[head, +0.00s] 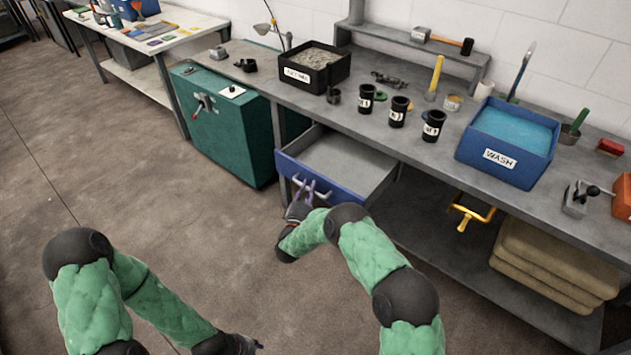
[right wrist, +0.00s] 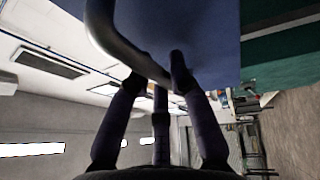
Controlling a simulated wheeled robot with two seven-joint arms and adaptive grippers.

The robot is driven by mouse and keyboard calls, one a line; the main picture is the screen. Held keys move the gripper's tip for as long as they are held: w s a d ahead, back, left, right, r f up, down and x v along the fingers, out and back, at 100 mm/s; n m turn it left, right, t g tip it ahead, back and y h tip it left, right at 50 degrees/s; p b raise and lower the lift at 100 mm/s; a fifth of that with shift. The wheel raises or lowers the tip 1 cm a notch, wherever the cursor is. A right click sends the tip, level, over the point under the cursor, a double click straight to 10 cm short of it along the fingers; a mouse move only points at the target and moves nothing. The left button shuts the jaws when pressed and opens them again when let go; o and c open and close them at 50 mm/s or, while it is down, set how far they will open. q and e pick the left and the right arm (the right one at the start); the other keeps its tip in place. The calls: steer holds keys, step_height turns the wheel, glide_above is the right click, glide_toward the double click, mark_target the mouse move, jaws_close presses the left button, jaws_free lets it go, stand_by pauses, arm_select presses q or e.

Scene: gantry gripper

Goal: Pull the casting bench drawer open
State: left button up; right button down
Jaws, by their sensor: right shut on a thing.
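The casting bench drawer (head: 347,163) is pulled out from under the grey bench, and its grey inside shows empty. Its blue front (head: 322,180) faces the lower left and carries a pale bar handle (head: 297,184). My right gripper (head: 303,196) is at the handle, shut on it. In the right wrist view the grey handle bar (right wrist: 125,45) runs between the dark fingers (right wrist: 160,85), close to the blue drawer front (right wrist: 205,35). My left gripper (head: 248,345) is low at the bottom of the head view, away from the bench; its fingers are too small and dark to read.
A green cabinet (head: 237,135) stands left of the drawer. On the bench top (head: 425,155) are a black tray (head: 314,68), several black cups and a blue wash tub (head: 508,140). Folded sacks (head: 553,265) lie on the lower shelf. The floor (head: 190,235) before the drawer is clear.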

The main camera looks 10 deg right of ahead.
steer(key=shift+s+a+f, duration=0.1)
steer(key=shift+s+a, duration=0.55)
steer(key=shift+a, duration=0.1)
steer(key=c, duration=1.1)
jaws_free()
steer(key=v, duration=1.2)
steer(key=shift+w+f, duration=0.1)
steer(key=shift+f, duration=0.05)
